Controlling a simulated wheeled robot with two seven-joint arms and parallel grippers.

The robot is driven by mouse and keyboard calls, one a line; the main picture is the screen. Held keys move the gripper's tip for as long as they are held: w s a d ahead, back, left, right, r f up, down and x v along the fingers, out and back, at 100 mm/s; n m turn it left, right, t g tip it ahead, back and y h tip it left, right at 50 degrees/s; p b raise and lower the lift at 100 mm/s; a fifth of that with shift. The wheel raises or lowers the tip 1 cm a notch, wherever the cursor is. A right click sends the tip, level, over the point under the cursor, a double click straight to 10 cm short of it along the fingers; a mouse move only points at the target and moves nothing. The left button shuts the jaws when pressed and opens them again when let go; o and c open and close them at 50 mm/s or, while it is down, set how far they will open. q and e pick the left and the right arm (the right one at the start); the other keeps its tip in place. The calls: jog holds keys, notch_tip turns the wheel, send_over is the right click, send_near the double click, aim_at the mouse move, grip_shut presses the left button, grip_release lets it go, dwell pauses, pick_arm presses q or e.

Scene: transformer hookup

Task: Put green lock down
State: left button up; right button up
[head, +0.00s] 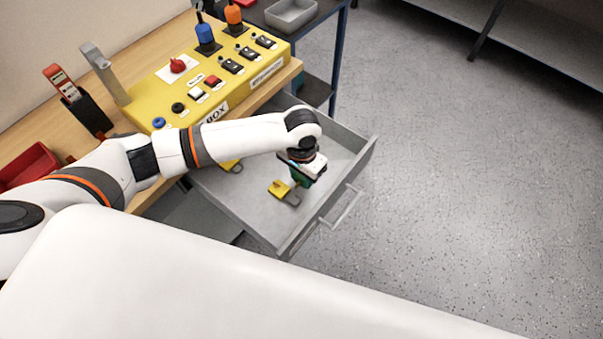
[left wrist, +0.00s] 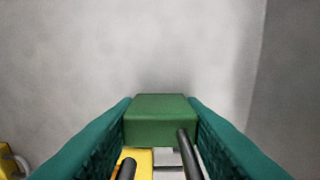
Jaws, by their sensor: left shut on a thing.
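My left gripper (head: 301,177) points down inside the open grey drawer (head: 251,205). It is shut on the green lock (left wrist: 160,120), which sits between the teal finger pads in the left wrist view, its dark shackle toward the camera. In the head view the lock is mostly hidden by the gripper. The drawer floor (left wrist: 150,50) lies beneath it; I cannot tell whether the lock touches it. A yellow padlock (head: 279,190) lies beside the gripper and shows partly behind the green lock's shackle (left wrist: 135,158). My right gripper is not in view.
Another yellow lock (head: 232,166) lies near the drawer's back, partly under my arm. The yellow switch box (head: 215,85) stands on the wooden bench above. The drawer front with its handle (head: 343,207) bounds the right side. The drawer floor around the gripper is mostly clear.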

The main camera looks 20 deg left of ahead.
pick_arm(q)
jog(key=o, duration=1.1)
jog(key=shift+f, duration=0.1)
notch_tip(320, 180, up, 12)
jog(key=shift+r, duration=0.15)
